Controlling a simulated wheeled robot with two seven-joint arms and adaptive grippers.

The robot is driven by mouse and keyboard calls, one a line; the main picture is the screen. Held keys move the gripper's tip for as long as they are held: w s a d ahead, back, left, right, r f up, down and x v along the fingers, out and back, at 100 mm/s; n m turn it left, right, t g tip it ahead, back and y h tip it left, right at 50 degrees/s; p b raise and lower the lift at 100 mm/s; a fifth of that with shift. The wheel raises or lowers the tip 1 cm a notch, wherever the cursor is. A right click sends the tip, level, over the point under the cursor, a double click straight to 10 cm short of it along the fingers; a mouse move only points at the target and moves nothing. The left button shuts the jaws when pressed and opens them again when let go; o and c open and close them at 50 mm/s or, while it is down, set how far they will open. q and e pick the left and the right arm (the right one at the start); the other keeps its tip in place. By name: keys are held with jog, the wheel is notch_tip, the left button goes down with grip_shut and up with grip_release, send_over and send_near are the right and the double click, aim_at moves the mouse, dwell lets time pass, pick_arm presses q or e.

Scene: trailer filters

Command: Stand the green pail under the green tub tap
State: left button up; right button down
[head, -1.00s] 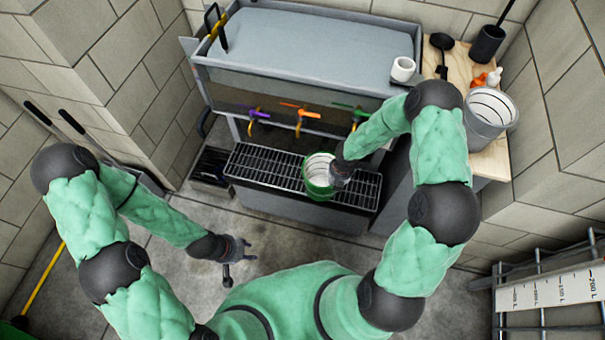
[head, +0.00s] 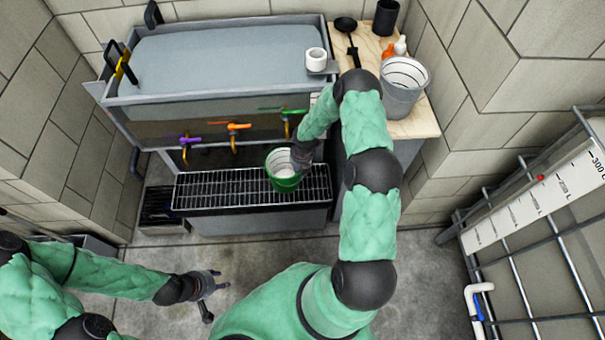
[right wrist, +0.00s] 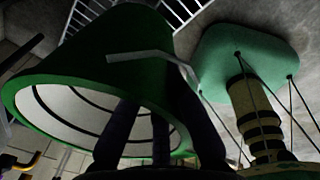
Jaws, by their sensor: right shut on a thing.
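The green pail (head: 284,183) with a white inside is at the grated ledge (head: 200,192) below the tub (head: 220,60). My right gripper (head: 303,158) is shut on the pail's right side. In the right wrist view the pail (right wrist: 100,50) fills the left, with dark fingers at its wall. I cannot tell whether its base touches the grate. The tap with the green handle (head: 283,111) is on the tub's front, above and just behind the pail. My left gripper (head: 215,283) is empty over the floor, its fingers apart.
Taps with a purple handle (head: 190,140) and an orange handle (head: 238,127) are left of the green one. A grey bucket (head: 403,90) stands on the wooden counter (head: 420,122). A white cup (head: 316,60) sits at the tub's right edge. A metal rack with a scale is at right.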

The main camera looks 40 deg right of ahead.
jog(key=w+d+f+b, duration=0.1)
jog(key=d+f+b, duration=0.1)
jog(key=f, duration=0.6)
jog(key=shift+w+d, duration=0.35)
jog(key=shift+d, duration=0.3)
jog(key=shift+b, duration=0.3)
jog(key=shift+f, duration=0.1)
jog(key=c, duration=1.4)
grip_release()
jog(key=shift+o, duration=0.2)
